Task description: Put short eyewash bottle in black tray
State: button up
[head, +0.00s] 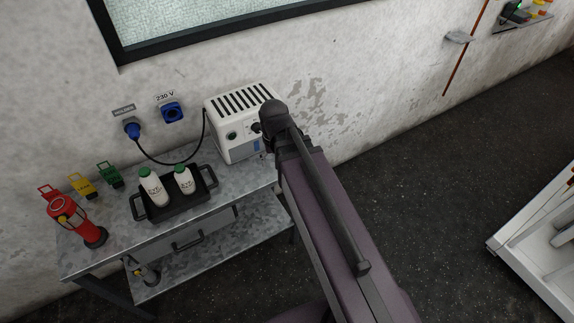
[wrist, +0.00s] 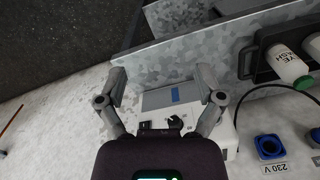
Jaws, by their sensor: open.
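The black tray (head: 172,213) sits on the metal table, and its end also shows in the wrist view (wrist: 247,62). Two white eyewash bottles with green caps stand in it. The right one (head: 184,183) looks shorter than the left one (head: 154,191). The shorter bottle also shows in the wrist view (wrist: 287,64), with part of the other (wrist: 315,46) at the picture edge. My gripper (wrist: 160,75) is open and empty, above the table by the white device, apart from tray and bottles. In the head view my arm hides the fingers.
A white device (head: 241,136) with a cable stands right of the tray, close to my gripper. A red lamp (head: 72,217) stands at the table's left end, with yellow (head: 82,186) and green (head: 110,174) items behind. The wall is close behind the table.

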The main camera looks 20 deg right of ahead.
jog(key=s+d, duration=0.2)
jog(key=shift+s+d+n, duration=0.35)
jog(key=shift+s+n, duration=0.05)
jog(key=shift+f+b, duration=1.35)
